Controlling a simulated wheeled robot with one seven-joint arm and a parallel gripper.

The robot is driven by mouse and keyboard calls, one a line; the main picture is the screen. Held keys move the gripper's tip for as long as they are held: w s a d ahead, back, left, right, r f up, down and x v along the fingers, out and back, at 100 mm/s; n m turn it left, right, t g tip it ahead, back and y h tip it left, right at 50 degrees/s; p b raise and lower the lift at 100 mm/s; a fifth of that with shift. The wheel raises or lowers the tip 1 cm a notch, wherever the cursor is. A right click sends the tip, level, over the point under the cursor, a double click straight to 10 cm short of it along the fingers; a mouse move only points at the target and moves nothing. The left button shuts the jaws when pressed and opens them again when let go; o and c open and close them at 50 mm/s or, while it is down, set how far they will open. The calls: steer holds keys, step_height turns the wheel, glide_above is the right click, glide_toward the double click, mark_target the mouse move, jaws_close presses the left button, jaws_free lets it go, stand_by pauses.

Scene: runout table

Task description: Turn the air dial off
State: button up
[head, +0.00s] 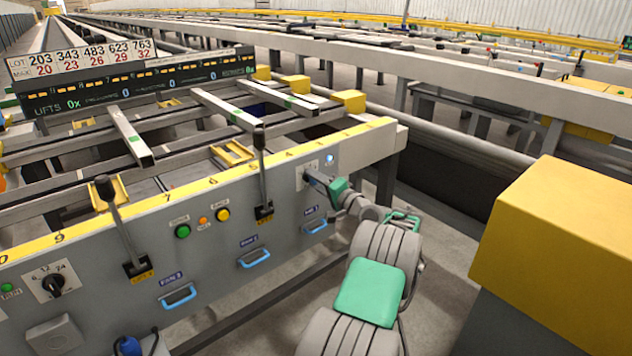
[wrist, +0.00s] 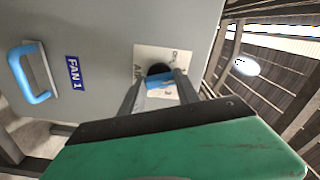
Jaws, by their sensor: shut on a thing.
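The air dial sits on a pale plate (head: 305,170) at the right end of the grey panel in the head view. In the wrist view the dial (wrist: 159,70) shows as a dark round base with a blue part in front, on a plate lettered "AIR". My gripper (wrist: 160,84) has its two grey fingers on either side of the blue part and is shut on the dial. In the head view my gripper (head: 314,180) reaches the panel from the right and covers most of the dial. The dial's exact angle is hard to tell.
A blue handle (wrist: 30,72) marked "FAN 1" is beside the plate. A lever (head: 261,165) stands left of the dial in the head view. A yellow-topped block (head: 560,230) is at the right, with open floor between it and the panel.

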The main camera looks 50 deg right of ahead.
jaws_close()
steer(key=shift+f+n+b, duration=0.15)
steer(key=shift+n+b, duration=0.25)
steer(key=n+b, duration=0.2)
steer(key=shift+f+n+b, duration=0.1)
steer(key=shift+n+b, duration=0.2)
steer(key=shift+b, duration=0.05)
steer(key=n+b, duration=0.4)
steer(key=shift+r+n, duration=0.2)
steer(key=shift+n, duration=0.1)
steer(key=o, duration=0.8)
jaws_free()
